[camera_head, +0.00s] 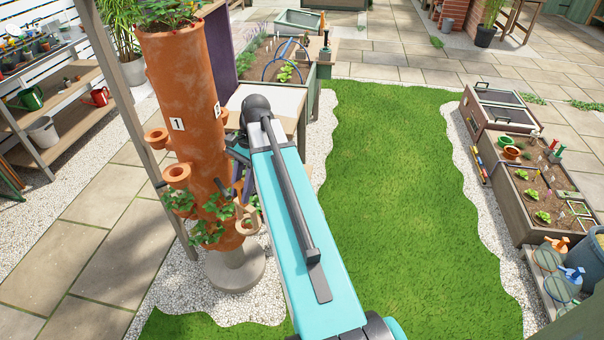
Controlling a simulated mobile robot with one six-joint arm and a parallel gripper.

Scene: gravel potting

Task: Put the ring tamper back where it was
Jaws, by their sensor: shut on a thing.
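A light tan, ring-shaped piece, which looks like the ring tamper (247,220), hangs below my gripper (246,192), just right of the lower terracotta tower. My gripper is shut on it, though the arm partly covers the jaws and the exact grip is hard to see. I cannot tell whether the tamper touches the tower. The tall terracotta tower planter (188,100) has side pockets, number labels and strawberry plants, and stands on a round grey base (236,268).
A wooden potting bench (262,100) stands behind my arm, with a raised bed behind it. Shelves (60,125) with pots and cans are at the left. Raised beds (548,195) line the right. Grass (400,200) in the middle is clear.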

